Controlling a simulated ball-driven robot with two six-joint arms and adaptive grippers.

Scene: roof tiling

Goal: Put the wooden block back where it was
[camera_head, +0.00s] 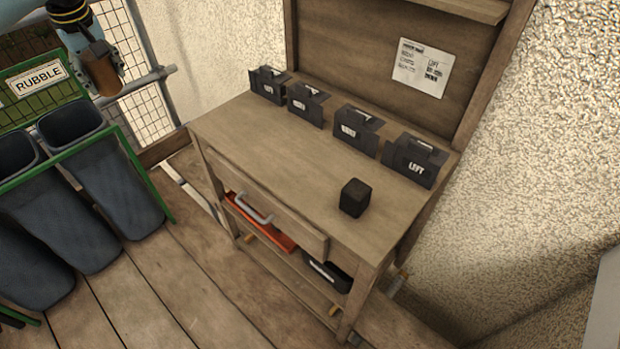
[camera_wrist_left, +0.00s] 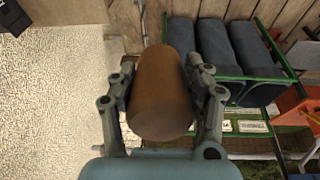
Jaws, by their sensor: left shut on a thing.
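The wooden block, brown and rounded like a short cylinder, shows at the upper left of the head view (camera_head: 103,72) and large in the left wrist view (camera_wrist_left: 160,95). My left gripper (camera_head: 98,58) is shut on it, with one finger along each side in the left wrist view. It holds the block in the air, left of the workbench and apart from it. The block hides part of the gripper in the head view. My right gripper is in neither view.
A wooden workbench (camera_head: 250,130) carries several labelled dark boxes (camera_head: 415,162) along its back and a small dark cube (camera_head: 354,197) near its front right. Its left top is clear. Grey buckets (camera_head: 110,185) in a green rack stand left, below a RUBBLE sign (camera_head: 38,80).

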